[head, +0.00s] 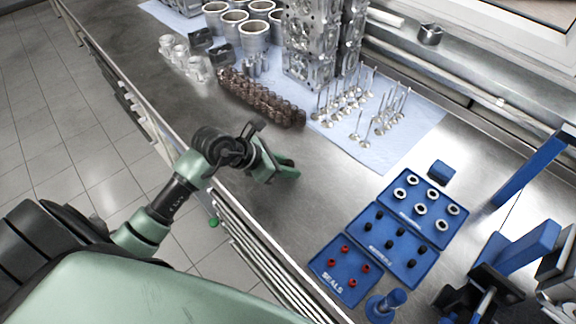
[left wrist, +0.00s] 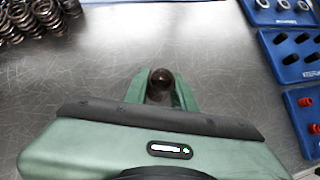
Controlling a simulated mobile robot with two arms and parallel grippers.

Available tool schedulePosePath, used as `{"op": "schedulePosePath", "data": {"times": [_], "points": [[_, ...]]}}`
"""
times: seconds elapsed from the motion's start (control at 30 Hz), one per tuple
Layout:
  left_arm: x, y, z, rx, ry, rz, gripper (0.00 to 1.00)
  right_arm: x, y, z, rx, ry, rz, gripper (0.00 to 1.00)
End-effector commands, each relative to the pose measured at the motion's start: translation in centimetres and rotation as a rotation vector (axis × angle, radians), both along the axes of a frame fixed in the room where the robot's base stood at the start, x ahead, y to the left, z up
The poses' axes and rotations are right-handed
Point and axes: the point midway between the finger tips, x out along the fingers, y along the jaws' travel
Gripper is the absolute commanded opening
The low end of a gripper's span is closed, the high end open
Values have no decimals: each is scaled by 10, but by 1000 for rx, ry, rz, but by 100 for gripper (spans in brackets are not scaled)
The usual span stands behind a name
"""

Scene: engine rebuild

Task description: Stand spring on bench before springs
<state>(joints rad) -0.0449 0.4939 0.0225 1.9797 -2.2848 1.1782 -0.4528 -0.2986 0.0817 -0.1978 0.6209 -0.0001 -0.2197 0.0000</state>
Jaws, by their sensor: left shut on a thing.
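Several dark brown coil springs (head: 260,97) stand in rows on the bench (head: 300,218), and some also show at the upper left of the left wrist view (left wrist: 38,18). My left gripper (head: 284,168) is low over the bench, in front of these rows and apart from them. In the left wrist view its two green fingers (left wrist: 159,90) are shut on a dark brown spring (left wrist: 160,80), seen end-on. The fingers hide most of it, and I cannot tell whether its foot touches the bench. My right gripper is not in view.
Blue trays of rings (head: 425,208), black parts (head: 394,243) and red seals (head: 341,270) lie to the right. Valves (head: 365,125) stand on a blue mat behind, near metal cylinder heads (head: 308,50). Bare bench surrounds my left gripper; the front edge is close.

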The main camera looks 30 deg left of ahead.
Motion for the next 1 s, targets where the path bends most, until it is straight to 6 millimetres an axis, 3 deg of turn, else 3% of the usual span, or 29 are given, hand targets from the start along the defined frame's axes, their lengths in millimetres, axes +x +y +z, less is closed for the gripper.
{"op": "schedulePosePath", "data": {"times": [0.03, 0.1, 0.57, 1.0], "points": [[0, 0, -2, 1, 0, -1, 28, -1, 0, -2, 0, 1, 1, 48], [0, 0, -1, 0, 0, 0, 47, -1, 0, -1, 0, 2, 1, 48], [-4, 5, 7, 1, -2, 1, 47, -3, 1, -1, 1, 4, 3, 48], [-55, 40, 68, 5, -1, -1, 47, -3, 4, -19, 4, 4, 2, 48]]}}
